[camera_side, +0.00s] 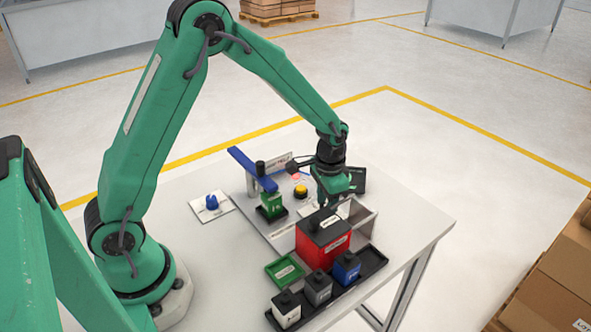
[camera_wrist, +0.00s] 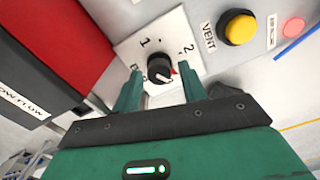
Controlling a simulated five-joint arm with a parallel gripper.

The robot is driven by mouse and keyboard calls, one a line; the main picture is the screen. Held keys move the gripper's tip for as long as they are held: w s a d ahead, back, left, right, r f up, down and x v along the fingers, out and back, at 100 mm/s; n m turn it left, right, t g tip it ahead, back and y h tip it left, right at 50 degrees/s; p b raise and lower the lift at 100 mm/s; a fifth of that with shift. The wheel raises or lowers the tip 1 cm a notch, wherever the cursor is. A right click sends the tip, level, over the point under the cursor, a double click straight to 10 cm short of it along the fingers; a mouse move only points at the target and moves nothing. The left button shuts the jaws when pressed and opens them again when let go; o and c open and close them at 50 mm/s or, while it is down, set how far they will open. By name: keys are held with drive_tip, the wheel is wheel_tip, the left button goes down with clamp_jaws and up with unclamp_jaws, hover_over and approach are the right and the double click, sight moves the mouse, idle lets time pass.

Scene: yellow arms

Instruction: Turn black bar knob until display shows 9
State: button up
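The black bar knob (camera_wrist: 159,70) sits on a white dial plate (camera_wrist: 133,50) in the wrist view. The numbers 1 and 2 show on the plate; other marks are partly hidden by my fingers. A small red mark shows beside the knob. My gripper (camera_wrist: 159,76) is open, with one green finger to the left and one to the right of the knob. I cannot tell whether either finger touches it. In the side view my gripper (camera_side: 326,197) points down behind the red box and hides the knob. No readable display digit shows in either view.
A red box (camera_side: 322,245) stands close to my gripper; it also shows in the wrist view (camera_wrist: 75,32). A yellow button (camera_wrist: 239,27) marked VENT is at right. A blue knob (camera_side: 211,202), a green block (camera_side: 272,205) under a blue bar, and a black tray (camera_side: 372,262) of small containers stand nearby.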

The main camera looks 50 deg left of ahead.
drive_tip(key=shift+r, duration=0.15)
wheel_tip(320, 180, up, 7)
drive_tip(key=shift+f, duration=0.1)
drive_tip(key=shift+r, duration=0.35)
idle(0.4)
drive_tip(key=shift+s+a+r, duration=0.1)
drive_tip(key=shift+s+r, duration=0.1)
drive_tip(key=shift+r, duration=0.3)
drive_tip(key=s+a+r+n+t, duration=0.1)
drive_tip(key=s+r+t, duration=0.1)
drive_tip(key=s+r, duration=0.4)
drive_tip(key=s+a+r+n+t, duration=0.2)
drive_tip(key=s+r, duration=0.5)
drive_tip(key=s, duration=0.7)
drive_tip(key=shift+s+r+t, duration=0.3)
drive_tip(key=shift+s+t, duration=0.05)
drive_tip(key=shift+t, duration=0.45)
idle(3.4)
